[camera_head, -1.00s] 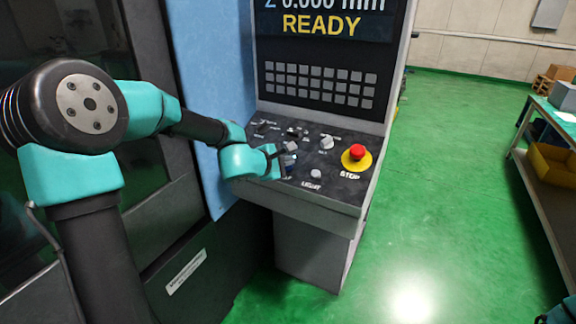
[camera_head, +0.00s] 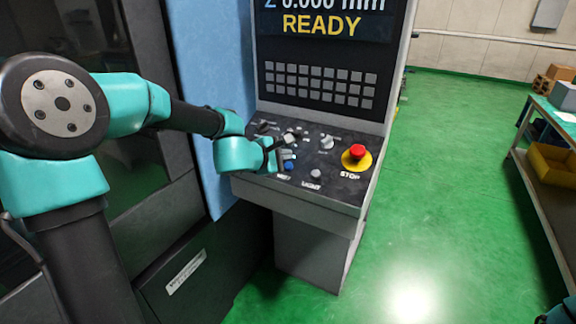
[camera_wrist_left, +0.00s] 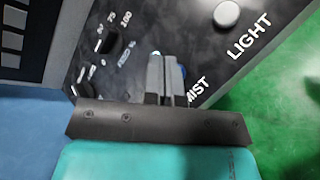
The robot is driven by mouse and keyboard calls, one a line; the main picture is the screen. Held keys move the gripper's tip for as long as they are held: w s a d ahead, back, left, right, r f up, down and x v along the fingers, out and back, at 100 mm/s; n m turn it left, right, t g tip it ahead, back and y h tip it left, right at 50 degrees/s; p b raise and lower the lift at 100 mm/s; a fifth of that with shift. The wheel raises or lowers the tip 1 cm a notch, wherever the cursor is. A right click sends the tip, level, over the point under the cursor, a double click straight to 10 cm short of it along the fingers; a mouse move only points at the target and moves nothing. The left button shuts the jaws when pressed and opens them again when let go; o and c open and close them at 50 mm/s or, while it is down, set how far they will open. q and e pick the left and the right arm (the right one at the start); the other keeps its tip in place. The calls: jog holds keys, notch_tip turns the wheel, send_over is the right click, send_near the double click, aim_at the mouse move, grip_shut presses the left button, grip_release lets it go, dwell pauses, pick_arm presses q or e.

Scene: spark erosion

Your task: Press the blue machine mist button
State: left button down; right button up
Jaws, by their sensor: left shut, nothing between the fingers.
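The blue mist button (camera_head: 288,165) sits on the sloped control panel (camera_head: 330,185) of the machine, left of the LIGHT button. My left gripper (camera_head: 291,141) is shut and empty, its fingertips over the panel just above the mist button in the head view. In the left wrist view the shut fingers (camera_wrist_left: 163,62) hide most of the mist button; a blue edge (camera_wrist_left: 182,71) shows beside them, near the MIST label. I cannot tell how far the fingertips are from the panel. My right gripper is not in view.
The red STOP button (camera_head: 356,152) stands on a yellow base at the panel's right. The screen reads READY. Green floor is clear to the right, before a workbench (camera_head: 545,165).

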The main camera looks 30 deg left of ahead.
pick_arm(q)
jog(key=r, duration=0.1)
jog(key=s+r, duration=0.1)
jog(key=r, duration=0.1)
jog(key=shift+s+r, duration=0.4)
dwell(1.2)
